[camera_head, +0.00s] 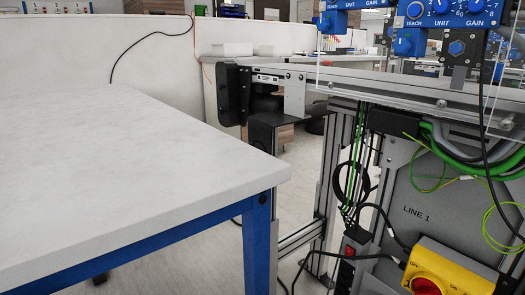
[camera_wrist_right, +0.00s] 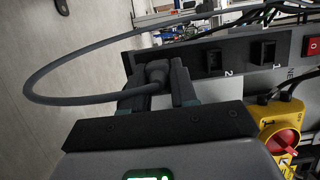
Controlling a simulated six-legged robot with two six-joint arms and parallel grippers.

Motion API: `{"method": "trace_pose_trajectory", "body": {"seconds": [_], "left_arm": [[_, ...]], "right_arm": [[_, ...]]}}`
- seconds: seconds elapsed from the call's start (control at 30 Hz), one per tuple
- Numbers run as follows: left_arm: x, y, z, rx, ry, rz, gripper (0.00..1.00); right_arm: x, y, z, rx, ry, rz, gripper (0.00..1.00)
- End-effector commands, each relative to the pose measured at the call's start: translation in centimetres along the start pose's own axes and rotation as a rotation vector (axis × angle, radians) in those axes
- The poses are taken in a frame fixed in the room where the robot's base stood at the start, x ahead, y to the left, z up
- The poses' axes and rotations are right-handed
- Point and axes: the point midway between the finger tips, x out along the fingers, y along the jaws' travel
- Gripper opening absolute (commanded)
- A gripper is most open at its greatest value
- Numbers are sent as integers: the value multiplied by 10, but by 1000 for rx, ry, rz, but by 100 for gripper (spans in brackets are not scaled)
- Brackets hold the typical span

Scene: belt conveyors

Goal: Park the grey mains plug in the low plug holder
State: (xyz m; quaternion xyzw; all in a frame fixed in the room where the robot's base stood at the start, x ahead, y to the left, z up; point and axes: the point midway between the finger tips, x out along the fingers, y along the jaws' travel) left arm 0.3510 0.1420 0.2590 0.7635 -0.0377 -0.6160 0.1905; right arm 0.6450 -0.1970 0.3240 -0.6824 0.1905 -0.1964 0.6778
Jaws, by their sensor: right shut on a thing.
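In the right wrist view my right gripper (camera_wrist_right: 157,78) is shut on the grey mains plug (camera_wrist_right: 156,71), with one finger on each side of it. The plug's grey cable (camera_wrist_right: 45,98) loops out to the left and back behind the strip. The plug is at the left end of a dark strip (camera_wrist_right: 243,50) with black sockets numbered 2 (camera_wrist_right: 212,61) and 1 (camera_wrist_right: 263,52). Whether its pins are in the strip is hidden. I cannot pick out the low plug holder in either view. My left gripper is not in view.
A red rocker switch (camera_wrist_right: 312,46) is at the strip's right end. A yellow box with a red rotary switch (camera_head: 426,284) is on the LINE 1 panel (camera_head: 410,190). Loose cables hang by the conveyor frame (camera_head: 330,165). A white table (camera_head: 130,170) fills the left.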

Motion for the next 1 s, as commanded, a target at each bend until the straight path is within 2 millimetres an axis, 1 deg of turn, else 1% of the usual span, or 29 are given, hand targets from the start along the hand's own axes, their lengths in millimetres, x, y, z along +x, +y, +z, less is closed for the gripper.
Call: {"method": "trace_pose_trajectory", "body": {"seconds": [0.7,1.0], "left_arm": [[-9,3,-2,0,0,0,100],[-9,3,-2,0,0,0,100]], "right_arm": [[-37,-1,14,0,0,-2,0],[-39,-1,14,0,0,-2,0]]}}
